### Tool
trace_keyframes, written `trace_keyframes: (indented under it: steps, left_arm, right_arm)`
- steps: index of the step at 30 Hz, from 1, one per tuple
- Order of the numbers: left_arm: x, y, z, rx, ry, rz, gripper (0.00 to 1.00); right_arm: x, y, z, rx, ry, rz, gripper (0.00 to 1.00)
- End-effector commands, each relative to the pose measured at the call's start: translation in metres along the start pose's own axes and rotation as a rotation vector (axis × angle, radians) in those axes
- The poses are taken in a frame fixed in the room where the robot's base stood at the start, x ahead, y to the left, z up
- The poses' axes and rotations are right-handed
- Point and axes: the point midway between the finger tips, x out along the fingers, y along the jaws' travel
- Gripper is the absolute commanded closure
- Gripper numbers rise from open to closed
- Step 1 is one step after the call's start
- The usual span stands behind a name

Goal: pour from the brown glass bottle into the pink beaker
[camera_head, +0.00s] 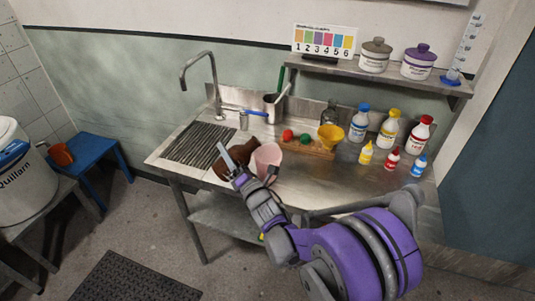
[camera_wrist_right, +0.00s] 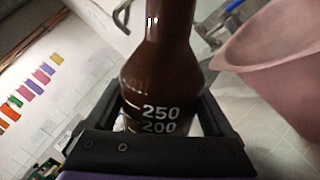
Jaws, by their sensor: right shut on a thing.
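The brown glass bottle (camera_head: 243,153) is held above the steel bench, tilted, partly hidden behind my right gripper (camera_head: 231,161). In the right wrist view the bottle (camera_wrist_right: 160,75) sits between the two dark fingers, with white 250 and 200 marks facing the camera. My right gripper (camera_wrist_right: 165,125) is shut on its body. The pink beaker (camera_head: 267,157) is just right of the bottle in the head view; its rim and wall (camera_wrist_right: 275,60) show at the right of the wrist view. I see no stream of liquid, and the bottle's mouth is not clear. My left gripper is out of view.
A wooden rack (camera_head: 308,147) with red and green items and a yellow funnel (camera_head: 331,136) stand right of the beaker. Several capped bottles (camera_head: 389,130) are farther right. The tap (camera_head: 202,75) and ribbed drainboard (camera_head: 198,145) are at left. A shelf (camera_head: 375,78) overhangs the back.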

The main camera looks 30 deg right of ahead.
Motion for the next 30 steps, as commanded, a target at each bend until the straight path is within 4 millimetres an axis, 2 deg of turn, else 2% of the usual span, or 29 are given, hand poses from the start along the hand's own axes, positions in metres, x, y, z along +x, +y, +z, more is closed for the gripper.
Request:
trace_keyframes:
  steps: [30]
  left_arm:
    - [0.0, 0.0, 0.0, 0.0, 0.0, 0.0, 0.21]
  right_arm:
    - [0.0003, 0.0009, -0.002, 0.06, -0.014, 0.001, 1.0]
